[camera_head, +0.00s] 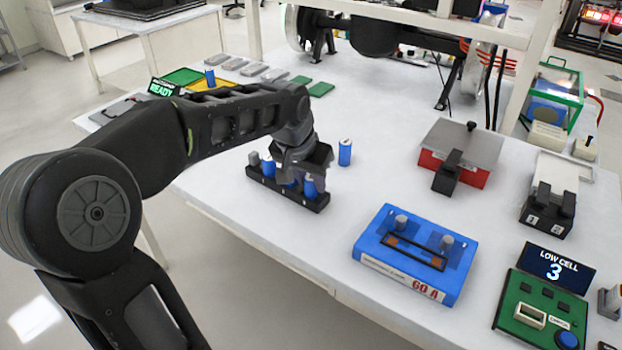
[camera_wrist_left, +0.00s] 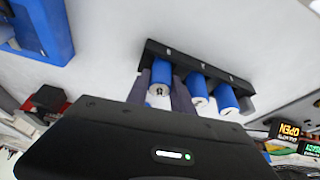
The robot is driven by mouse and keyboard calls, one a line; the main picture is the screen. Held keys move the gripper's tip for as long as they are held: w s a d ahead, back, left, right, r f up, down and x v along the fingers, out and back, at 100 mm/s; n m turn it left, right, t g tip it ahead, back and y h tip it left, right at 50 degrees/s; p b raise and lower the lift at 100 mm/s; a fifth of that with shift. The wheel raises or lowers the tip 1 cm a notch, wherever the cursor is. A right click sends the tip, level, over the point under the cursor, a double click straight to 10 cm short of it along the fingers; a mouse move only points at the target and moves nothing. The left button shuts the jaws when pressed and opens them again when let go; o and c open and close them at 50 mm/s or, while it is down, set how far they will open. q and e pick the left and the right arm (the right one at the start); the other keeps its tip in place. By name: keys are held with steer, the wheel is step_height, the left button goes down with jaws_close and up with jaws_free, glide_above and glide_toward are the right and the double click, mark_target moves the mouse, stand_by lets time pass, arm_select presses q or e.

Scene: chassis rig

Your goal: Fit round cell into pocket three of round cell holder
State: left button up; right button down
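The black round cell holder (camera_head: 283,195) lies near the left edge of the table. Blue round cells stand in it, among them one at its left (camera_head: 268,167). My left gripper (camera_head: 306,180) is over its right end, with one finger on each side of a blue round cell (camera_head: 310,188). In the left wrist view this cell (camera_wrist_left: 161,72) sits between the grey fingers, which appear to touch it, over the holder's end pocket. Two more cells (camera_wrist_left: 197,88) stand beside it in the row. Another blue cell (camera_head: 345,152) stands loose on the table. The right gripper is out of view.
A blue case (camera_head: 415,255) lies right of the holder. A red box with a grey lid (camera_head: 462,155) is behind it. A display (camera_head: 553,268) reads "LOW CELL 3" above a green panel (camera_head: 510,315).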

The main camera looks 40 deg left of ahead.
arm_select(q)
steer(key=o, duration=0.5)
steer(key=shift+c, duration=0.2)
steer(key=shift+r, duration=0.35)
steer(key=p+v, duration=0.1)
steer(key=v, duration=1)
steer(key=shift+s+r, duration=0.2)
steer(key=shift+r, duration=0.05)
